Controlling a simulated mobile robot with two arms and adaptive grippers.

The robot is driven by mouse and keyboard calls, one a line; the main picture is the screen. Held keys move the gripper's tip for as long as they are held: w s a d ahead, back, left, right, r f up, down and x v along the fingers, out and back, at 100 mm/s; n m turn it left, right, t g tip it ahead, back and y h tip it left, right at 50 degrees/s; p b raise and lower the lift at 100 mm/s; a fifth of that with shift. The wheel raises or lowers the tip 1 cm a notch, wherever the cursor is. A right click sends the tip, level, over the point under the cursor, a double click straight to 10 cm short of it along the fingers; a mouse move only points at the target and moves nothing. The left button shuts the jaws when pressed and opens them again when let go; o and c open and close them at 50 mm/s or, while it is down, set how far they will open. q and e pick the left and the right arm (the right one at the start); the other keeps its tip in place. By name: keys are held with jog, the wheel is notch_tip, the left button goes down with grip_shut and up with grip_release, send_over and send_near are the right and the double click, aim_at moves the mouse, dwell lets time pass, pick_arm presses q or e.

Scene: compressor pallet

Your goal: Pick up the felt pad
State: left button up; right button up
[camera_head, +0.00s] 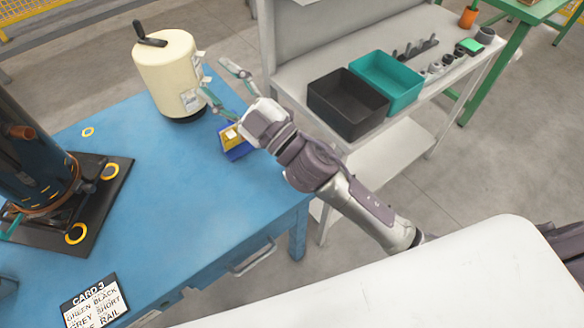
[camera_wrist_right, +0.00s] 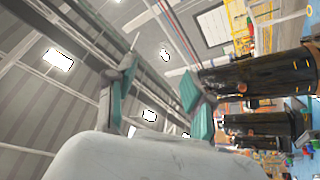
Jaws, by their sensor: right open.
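My right gripper (camera_head: 222,84) is open and empty, with its teal fingers spread beside the cream cylinder (camera_head: 166,72) at the back of the blue table. In the right wrist view the open fingers (camera_wrist_right: 160,98) have nothing between them. A blue holder (camera_head: 238,153) with yellow pieces (camera_head: 231,136) lies below the right gripper, partly hidden by it. I cannot tell for sure which thing is the felt pad. A small yellow ring (camera_head: 87,132) lies flat on the table. A teal piece at the left edge may belong to my left gripper; its state is unclear.
A dark cylinder (camera_head: 36,150) stands on a black plate (camera_head: 45,240) with yellow rings at the left. A printed card (camera_head: 95,303) lies near the front of the blue table (camera_head: 165,235). Black (camera_head: 346,117) and teal (camera_head: 398,93) bins stand on a grey bench. The table's middle is clear.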

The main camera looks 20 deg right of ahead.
jog(key=s+a+r+n+g+y, duration=0.1)
jog(key=s+a+n+g+y, duration=0.2)
jog(key=a+n+g+y, duration=0.25)
jog(key=s+a+n+g+y, duration=0.2)
jog(key=s+a+n+g, duration=0.15)
jog(key=n+g, duration=0.45)
notch_tip(320, 180, down, 7)
jog(key=s+a+n+g+h, duration=0.1)
jog(key=s+n+g+h, duration=0.1)
jog(key=n+g+h, duration=0.5)
jog(key=w+d+f+h, duration=0.2)
jog(key=d+f+h, duration=0.1)
jog(key=d, duration=0.4)
jog(key=w+d+f+t+h, duration=0.1)
jog(key=w+d+f+h, duration=0.1)
jog(key=d+h, duration=0.3)
jog(key=w+d+f+t+h, duration=0.1)
jog(key=w+d+f+h, duration=0.2)
jog(key=d, duration=0.7)
jog(key=shift+w+f+h, duration=0.3)
jog(key=shift+w+h, duration=0.35)
jog(key=shift+h, duration=0.4)
jog(key=f, duration=0.7)
jog(key=shift+d+f+p, duration=0.35)
notch_tip(320, 180, down, 5)
jog(key=shift+s+a+r+p, duration=0.1)
jog(key=shift+r+p, duration=0.1)
jog(key=shift+p, duration=0.35)
jog(key=shift+f, duration=0.65)
grip_shut()
